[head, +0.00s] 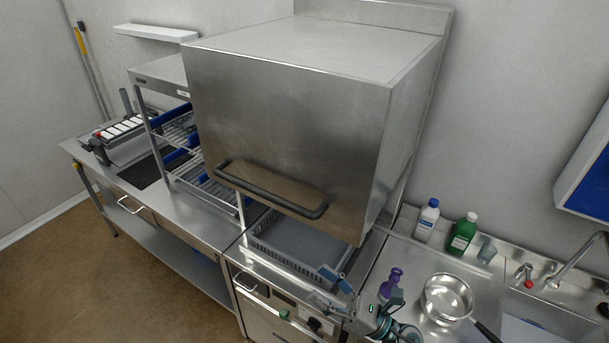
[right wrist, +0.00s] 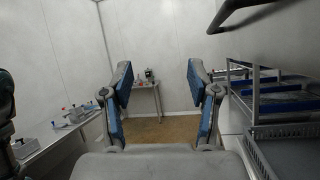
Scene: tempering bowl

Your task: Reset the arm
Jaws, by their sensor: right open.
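My right gripper (head: 323,285) is in front of the dishwasher's open lower side, near the front edge of the counter, in the head view. Its two blue-padded fingers are spread with nothing between them. The right wrist view shows the same open fingers (right wrist: 158,80) with a clear gap and the far floor and wall beyond. My right arm comes in from the bottom of the head view. My left gripper is in neither view.
A steel hood dishwasher (head: 290,120) with a dark handle (head: 268,190) stands raised above a grey rack (head: 295,245). A steel pan (head: 447,298), a purple-topped item (head: 391,282), a white bottle (head: 427,220) and a green bottle (head: 462,235) stand to the right. Wire shelves (head: 185,150) are left.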

